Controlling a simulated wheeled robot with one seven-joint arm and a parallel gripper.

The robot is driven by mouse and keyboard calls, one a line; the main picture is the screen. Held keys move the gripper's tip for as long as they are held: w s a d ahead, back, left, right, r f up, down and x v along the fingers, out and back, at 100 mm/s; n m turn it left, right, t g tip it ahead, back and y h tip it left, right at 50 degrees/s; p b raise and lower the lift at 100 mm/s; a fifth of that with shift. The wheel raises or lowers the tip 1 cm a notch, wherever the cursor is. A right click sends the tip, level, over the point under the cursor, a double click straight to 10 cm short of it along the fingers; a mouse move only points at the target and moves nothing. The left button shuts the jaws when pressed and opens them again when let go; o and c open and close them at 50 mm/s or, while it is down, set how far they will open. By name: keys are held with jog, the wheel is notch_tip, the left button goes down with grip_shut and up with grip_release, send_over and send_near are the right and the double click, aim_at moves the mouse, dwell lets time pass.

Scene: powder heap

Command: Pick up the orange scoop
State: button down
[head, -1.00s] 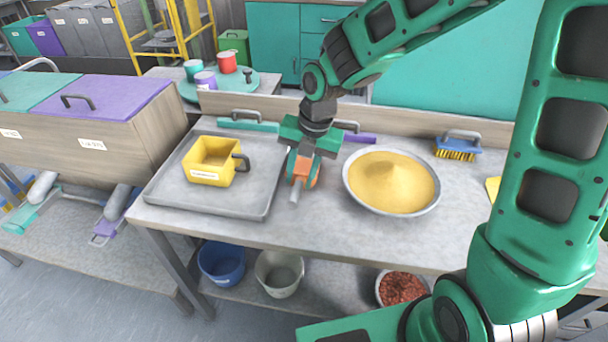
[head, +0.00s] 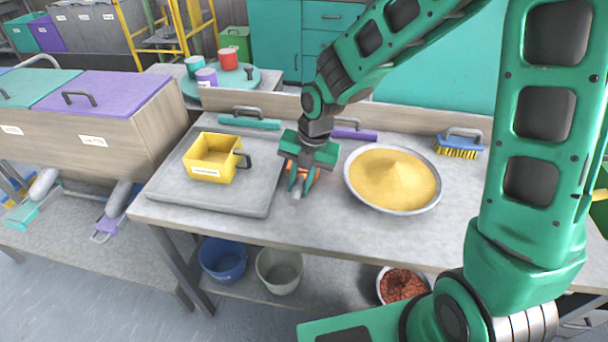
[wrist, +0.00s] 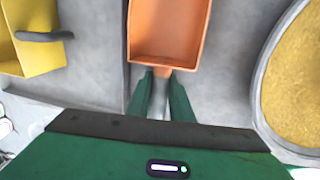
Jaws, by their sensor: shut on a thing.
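The orange scoop (wrist: 168,32) lies at the fingertips of my gripper in the wrist view, its open bowl pointing away from the wrist. In the head view only a bit of the orange scoop (head: 291,172) shows, because my gripper (head: 299,186) covers most of it. In the wrist view my gripper (wrist: 161,78) has its two green fingers closed on the scoop's handle end. The scoop is between the grey tray and the bowl of powder. I cannot tell whether it touches the table.
A yellow container (head: 213,160) with a dark handle stands on the grey tray (head: 165,192) at left. A metal bowl (head: 352,193) heaped with yellow powder (head: 393,178) is close on the right. A blue brush (head: 461,143) and a purple tool (head: 355,134) lie at the back.

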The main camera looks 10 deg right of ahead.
jog(key=shift+r, duration=0.15)
jog(key=shift+r, duration=0.3)
jog(key=r, duration=0.3)
jog(key=shift+a+r, duration=0.3)
jog(key=shift+r, duration=0.05)
jog(key=s+a+r, duration=0.3)
jog(key=a+r, duration=0.3)
jog(key=a, duration=0.4)
jog(key=shift+s+a+r, duration=0.15)
jog(key=shift+a+r, duration=0.05)
jog(key=shift+a, duration=0.15)
